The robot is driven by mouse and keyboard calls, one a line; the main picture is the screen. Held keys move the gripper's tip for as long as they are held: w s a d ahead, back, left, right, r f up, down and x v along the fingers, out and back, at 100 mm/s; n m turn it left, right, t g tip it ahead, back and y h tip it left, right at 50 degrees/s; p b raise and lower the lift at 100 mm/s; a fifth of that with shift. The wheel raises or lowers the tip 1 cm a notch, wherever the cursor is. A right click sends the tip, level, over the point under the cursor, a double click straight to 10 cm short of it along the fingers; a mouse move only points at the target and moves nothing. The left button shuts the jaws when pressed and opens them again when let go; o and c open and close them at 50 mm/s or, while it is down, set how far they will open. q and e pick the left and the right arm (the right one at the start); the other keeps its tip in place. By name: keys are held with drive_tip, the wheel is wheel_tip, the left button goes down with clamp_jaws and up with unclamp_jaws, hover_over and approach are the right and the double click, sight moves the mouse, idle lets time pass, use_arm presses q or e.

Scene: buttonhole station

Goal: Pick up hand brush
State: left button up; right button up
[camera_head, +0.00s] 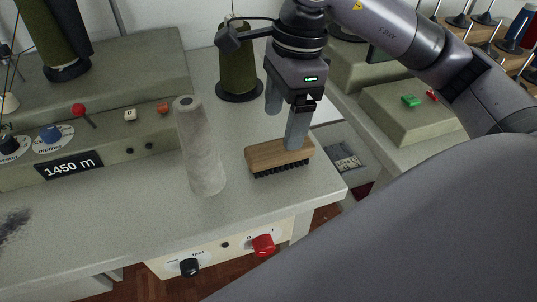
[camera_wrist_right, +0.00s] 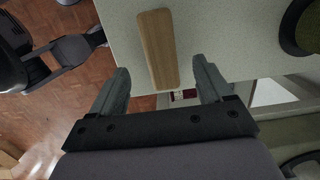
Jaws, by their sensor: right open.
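The hand brush (camera_head: 276,155) has a wooden back and dark bristles. It rests bristles down on the grey worktop near its right front corner. My right gripper (camera_head: 284,128) is over the brush, pointing down, with one finger in front of it and one behind in the head view. In the right wrist view the brush back (camera_wrist_right: 158,50) lies between the two open fingers of the right gripper (camera_wrist_right: 164,80), ahead of the palm. Whether the fingers touch the brush cannot be told. My left gripper is not in view.
A grey upright roll (camera_head: 201,150) stands just left of the brush. A green thread spool (camera_head: 238,68) stands behind it. The worktop edge and a gap lie to the right.

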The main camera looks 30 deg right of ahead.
sight(280, 146)
wheel_tip(280, 146, down, 7)
drive_tip(key=shift+a+f+b, duration=0.15)
drive_tip(key=shift+b, duration=0.35)
drive_tip(key=shift+w, duration=0.1)
drive_tip(key=c, duration=1.1)
